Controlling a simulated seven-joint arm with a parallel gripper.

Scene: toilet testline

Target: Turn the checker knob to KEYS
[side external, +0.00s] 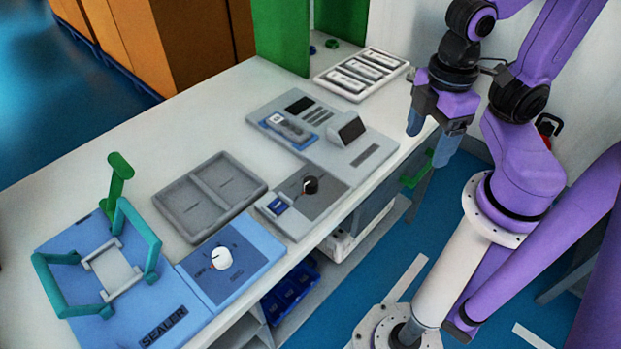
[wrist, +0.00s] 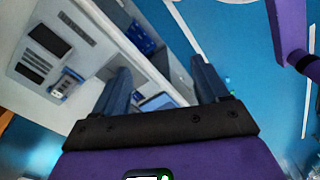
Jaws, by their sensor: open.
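A black knob (side external: 310,185) with an orange-white pointer mark sits on a small grey panel (side external: 325,205) near the table's front edge, in the side view. It looks like the checker knob, but I cannot read its labels or tell its setting. A small blue-and-white block (side external: 277,205) sits on the panel's left part. My gripper (side external: 430,138) is open and empty, pointing down beyond the table's front edge, right of the knob and well apart from it. In the wrist view, the open fingers (wrist: 160,85) have nothing between them, and I cannot make out the knob there.
A blue sealer with green bars (side external: 140,235) and a white knob (side external: 221,258) stands at the front left. A grey device with a raised screen (side external: 347,130) and a white slotted tray (side external: 318,78) stand farther back.

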